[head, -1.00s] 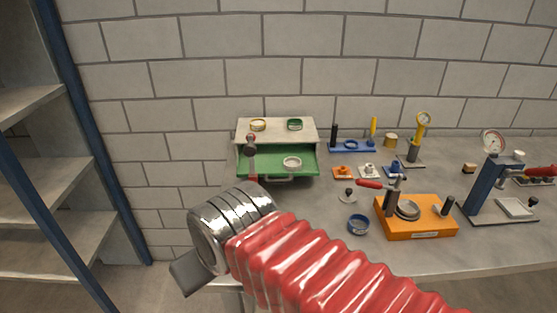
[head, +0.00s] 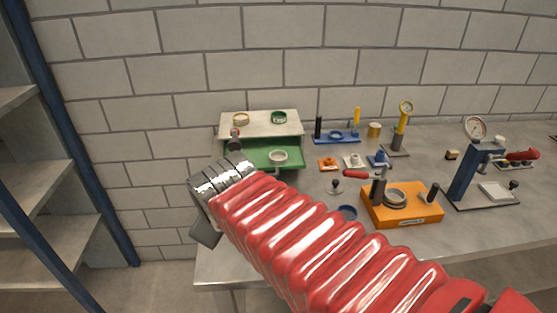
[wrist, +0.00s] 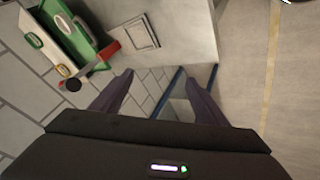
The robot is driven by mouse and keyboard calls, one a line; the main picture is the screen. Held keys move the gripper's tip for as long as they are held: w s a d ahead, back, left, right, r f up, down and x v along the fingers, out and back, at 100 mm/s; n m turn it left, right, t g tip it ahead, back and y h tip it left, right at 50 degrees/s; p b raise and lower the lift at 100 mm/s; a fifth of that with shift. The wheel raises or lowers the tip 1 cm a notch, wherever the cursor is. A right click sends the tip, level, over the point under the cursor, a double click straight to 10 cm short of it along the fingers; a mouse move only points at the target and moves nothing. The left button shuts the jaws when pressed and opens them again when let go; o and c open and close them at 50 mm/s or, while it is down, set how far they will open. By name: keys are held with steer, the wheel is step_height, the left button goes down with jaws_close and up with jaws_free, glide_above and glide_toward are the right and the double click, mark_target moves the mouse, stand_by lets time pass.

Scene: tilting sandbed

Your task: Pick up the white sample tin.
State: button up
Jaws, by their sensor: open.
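The white sample tin (head: 278,156), a small round pale tin, sits in the open green drawer (head: 299,152) of a pale cabinet in the head view. In the head view my arm hides most of the gripper.
A brass tin (head: 241,119) and a green tin (head: 279,117) stand on the cabinet top. A dark-knobbed lever (head: 235,140) rises by the drawer's left side. An orange fixture (head: 402,212) and a blue press (head: 466,178) stand to the right. Shelving (head: 45,190) is at far left.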

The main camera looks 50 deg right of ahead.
steer(key=w+d+n+t+h, duration=0.15)
steer(key=w+d+n, duration=0.35)
steer(key=d, duration=0.6)
steer(key=w+d+n+t+h, duration=0.1)
steer(key=w+d+n+h, duration=0.2)
steer(key=d+n, duration=0.6)
steer(key=d+f+n+t+y, duration=0.3)
steer(key=d+f+n, duration=0.3)
steer(key=d+n, duration=0.6)
steer(key=shift+w+d+f+n+t, duration=0.25)
steer(key=shift+w+f+n+t, duration=0.15)
steer(key=shift+n, duration=0.9)
steer(key=shift+x, duration=1.15)
steer(key=shift+w, duration=0.1)
